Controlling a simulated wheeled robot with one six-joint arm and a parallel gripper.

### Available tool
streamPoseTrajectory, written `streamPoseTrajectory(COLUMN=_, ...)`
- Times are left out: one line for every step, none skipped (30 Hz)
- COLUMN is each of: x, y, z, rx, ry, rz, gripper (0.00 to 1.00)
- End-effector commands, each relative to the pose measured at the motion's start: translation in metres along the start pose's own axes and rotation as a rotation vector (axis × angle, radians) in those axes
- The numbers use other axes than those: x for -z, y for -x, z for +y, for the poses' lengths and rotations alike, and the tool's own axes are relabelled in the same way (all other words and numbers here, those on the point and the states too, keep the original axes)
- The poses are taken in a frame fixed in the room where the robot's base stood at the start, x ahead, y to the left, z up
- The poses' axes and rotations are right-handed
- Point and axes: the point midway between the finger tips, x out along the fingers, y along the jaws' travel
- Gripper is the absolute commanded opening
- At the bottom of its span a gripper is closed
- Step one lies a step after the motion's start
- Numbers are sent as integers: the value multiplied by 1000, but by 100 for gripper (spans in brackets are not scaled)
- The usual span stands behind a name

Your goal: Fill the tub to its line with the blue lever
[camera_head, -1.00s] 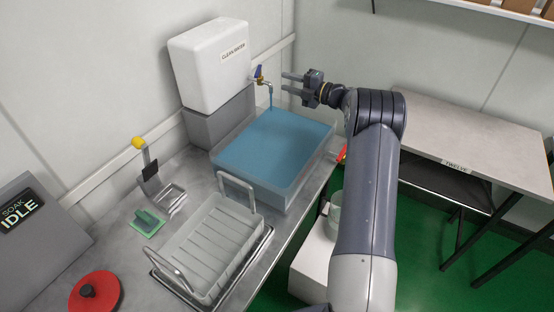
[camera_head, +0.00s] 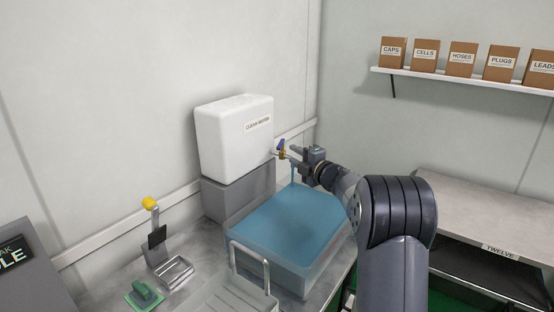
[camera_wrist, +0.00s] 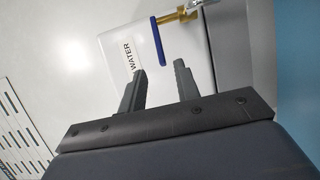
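The tub (camera_head: 310,270) is a clear bin holding blue water (camera_head: 290,230) up near its rim; I cannot make out its line. The blue lever (camera_head: 281,145) sits on a brass tap at the white clean-water tank (camera_head: 225,140). A thin blue stream (camera_head: 292,174) drops from the tap into the tub. My gripper (camera_head: 295,154) is close to the tap, at its right. In the wrist view, my gripper's two fingers (camera_wrist: 158,68) are apart with nothing between them. The lever (camera_wrist: 158,42) lies just beyond the fingertips, roughly centred between them.
A wire-handled basket (camera_head: 235,295) stands in front of the tub. A yellow-knobbed stand (camera_head: 160,240) and a green pad (camera_head: 145,294) are at the left. The side table (camera_head: 490,215) is bare. Boxes stand on the wall shelf (camera_head: 470,78).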

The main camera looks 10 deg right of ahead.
Motion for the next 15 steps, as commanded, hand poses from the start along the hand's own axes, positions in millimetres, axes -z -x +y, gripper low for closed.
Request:
streamPoseTrajectory(x=2, y=0, z=-2, rx=0, ry=-1, rz=-9, gripper=31)
streamPoseTrajectory(x=3, y=0, z=-2, rx=1, ry=-2, rz=-14, gripper=31)
streamPoseTrajectory(x=3, y=-1, z=-1, rx=2, ry=-3, rz=-17, gripper=31)
streamPoseTrajectory(x=3, y=-3, z=-1, rx=3, ry=-4, rz=-18, gripper=31)
streamPoseTrajectory(x=3, y=-5, z=0, rx=3, ry=-4, rz=-18, gripper=31)
streamPoseTrajectory(x=3, y=-8, z=0, rx=3, ry=-4, rz=-18, gripper=31)
streamPoseTrajectory(x=3, y=-11, z=0, rx=3, ry=-4, rz=-18, gripper=31)
streamPoseTrajectory(x=2, y=-15, z=0, rx=3, ry=-4, rz=-18, gripper=31)
streamPoseTrajectory(x=2, y=-21, z=0, rx=4, ry=-4, rz=-18, gripper=31)
streamPoseTrajectory(x=3, y=-26, z=0, rx=3, ry=-3, rz=-17, gripper=31)
streamPoseTrajectory(x=3, y=-31, z=0, rx=3, ry=-3, rz=-16, gripper=31)
streamPoseTrajectory(x=3, y=-38, z=0, rx=3, ry=-2, rz=-16, gripper=31)
streamPoseTrajectory(x=2, y=-42, z=0, rx=3, ry=-3, rz=-16, gripper=31)
streamPoseTrajectory(x=2, y=-47, z=0, rx=4, ry=-4, rz=-17, gripper=31)
streamPoseTrajectory(x=2, y=-54, z=0, rx=3, ry=-3, rz=-16, gripper=31)
